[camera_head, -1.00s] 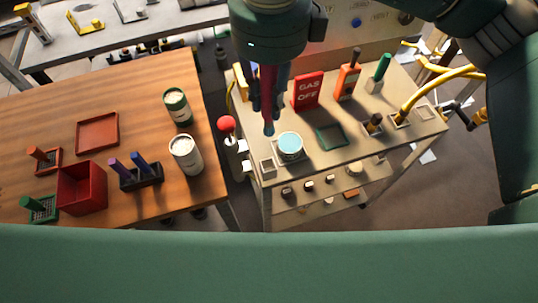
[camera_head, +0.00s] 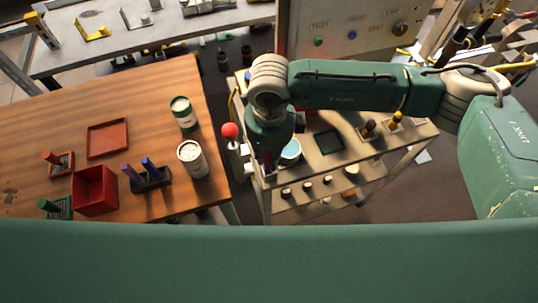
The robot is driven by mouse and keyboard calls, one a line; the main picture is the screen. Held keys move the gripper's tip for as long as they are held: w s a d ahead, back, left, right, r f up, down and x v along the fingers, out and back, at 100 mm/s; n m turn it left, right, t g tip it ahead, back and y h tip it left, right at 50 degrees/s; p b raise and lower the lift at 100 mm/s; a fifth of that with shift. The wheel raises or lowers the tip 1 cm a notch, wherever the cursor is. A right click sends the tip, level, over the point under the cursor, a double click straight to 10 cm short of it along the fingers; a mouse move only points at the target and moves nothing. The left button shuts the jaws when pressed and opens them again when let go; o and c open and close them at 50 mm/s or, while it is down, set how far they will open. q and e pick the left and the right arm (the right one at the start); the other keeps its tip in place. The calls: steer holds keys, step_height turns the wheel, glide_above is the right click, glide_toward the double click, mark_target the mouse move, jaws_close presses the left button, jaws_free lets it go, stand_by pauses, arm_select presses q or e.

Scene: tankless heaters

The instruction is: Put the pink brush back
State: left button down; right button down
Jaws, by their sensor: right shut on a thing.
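My right gripper (camera_head: 268,158) points down over the front left corner of the cart top (camera_head: 318,163), just left of a can with a light blue top (camera_head: 290,152). It is shut on the pink brush (camera_head: 267,161), of which only a dark pinkish strip shows between the fingers. The brush is close above or at a small square holder at that corner. The arm and fingers hide most of the holder, and I cannot tell whether the brush touches it. My left gripper is not in view.
Handled tools (camera_head: 369,128) and (camera_head: 396,119) stand on the cart's right side, near a dark green square tray (camera_head: 328,142). A red ball knob (camera_head: 229,131) rises left of the cart. The wooden table (camera_head: 150,100) holds cans, a red box (camera_head: 95,190) and brushes.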

steer(key=shift+f, duration=0.7)
steer(key=c, duration=1.5)
jaws_free()
steer(key=shift+c, duration=0.2)
step_height(320, 180, up, 12)
steer(key=b, duration=0.3)
steer(key=shift+s+b, duration=0.1)
steer(key=shift+b, duration=0.2)
steer(key=shift+r, duration=0.15)
